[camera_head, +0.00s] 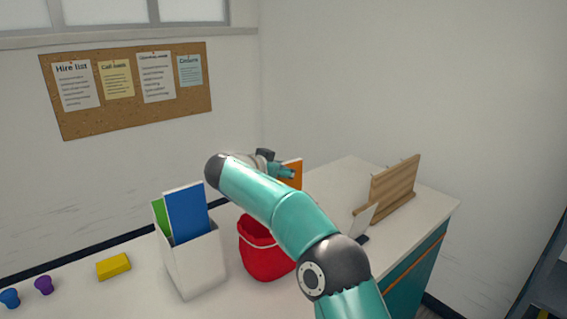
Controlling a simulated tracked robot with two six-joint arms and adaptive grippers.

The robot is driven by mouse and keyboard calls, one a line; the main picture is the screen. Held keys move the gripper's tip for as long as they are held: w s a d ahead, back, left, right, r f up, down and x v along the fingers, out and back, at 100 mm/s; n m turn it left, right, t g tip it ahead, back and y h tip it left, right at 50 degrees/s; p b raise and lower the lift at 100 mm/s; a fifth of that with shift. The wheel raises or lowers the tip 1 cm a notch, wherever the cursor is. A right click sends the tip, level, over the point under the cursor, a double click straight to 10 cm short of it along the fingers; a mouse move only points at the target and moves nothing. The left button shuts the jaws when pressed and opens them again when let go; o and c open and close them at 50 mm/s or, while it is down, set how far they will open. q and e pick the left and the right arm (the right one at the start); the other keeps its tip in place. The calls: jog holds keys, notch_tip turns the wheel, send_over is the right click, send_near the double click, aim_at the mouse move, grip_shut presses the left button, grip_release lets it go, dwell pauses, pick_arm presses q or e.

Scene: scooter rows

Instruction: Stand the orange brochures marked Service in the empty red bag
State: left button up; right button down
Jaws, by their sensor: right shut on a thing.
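The red bag (262,260) with a pale handle stands on the counter, partly hidden behind my right arm. An orange brochure (295,168) shows just beyond my right arm, up and to the right of the bag in the picture. My right gripper (286,172) is shut on the orange brochure. Most of the brochure is hidden by the arm, and I cannot read any marking on it. The inside of the bag is mostly hidden. My left gripper is not in view.
A white holder (192,267) with a blue brochure (187,211) and a green one (160,217) stands left of the bag. A wooden stand (394,188) is at the right. The counter's back right (340,178) is clear.

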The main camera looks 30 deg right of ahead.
notch_tip(320, 180, down, 11)
jog(key=b, duration=0.8)
jog(key=shift+r+b, duration=0.2)
jog(key=shift+b, duration=0.15)
jog(key=shift+c, duration=2.2)
grip_release()
jog(key=shift+a, duration=0.1)
jog(key=v, duration=1.2)
